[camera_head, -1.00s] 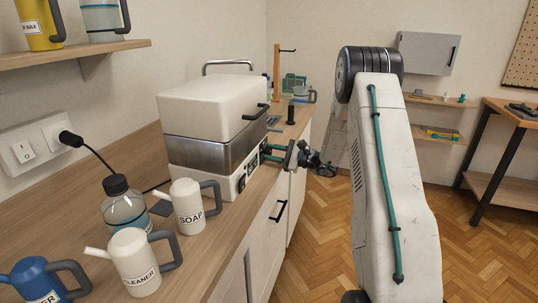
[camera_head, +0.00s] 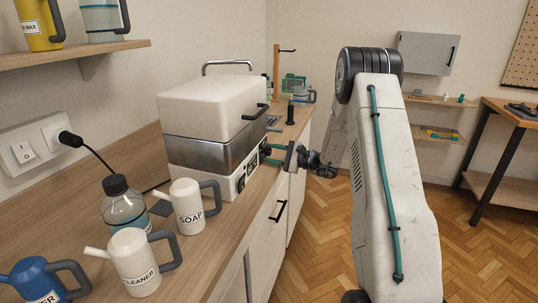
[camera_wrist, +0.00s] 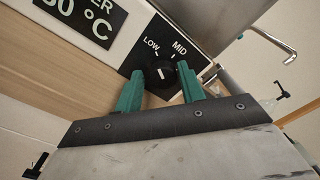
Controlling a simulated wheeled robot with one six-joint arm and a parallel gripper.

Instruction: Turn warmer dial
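The warmer (camera_head: 215,117) is a white box with a metal band, standing on the counter. Its black dial (camera_wrist: 162,77) shows in the wrist view on a black panel with LOW and MID labels. The dial's white mark points up in that view, roughly between the two labels. My gripper (camera_wrist: 160,70) has two teal fingers, one on each side of the dial. They are apart, with a visible gap beside the dial; contact is not clear. In the head view my gripper (camera_head: 269,154) is at the warmer's front panel, and the dial is hard to make out there.
A soap jug (camera_head: 190,207), a cleaner jug (camera_head: 135,262), a blue jug (camera_head: 38,281) and a clear bottle (camera_head: 127,210) stand on the near counter. The warmer's lid handle (camera_head: 257,111) juts out above my gripper. The floor to the right is open.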

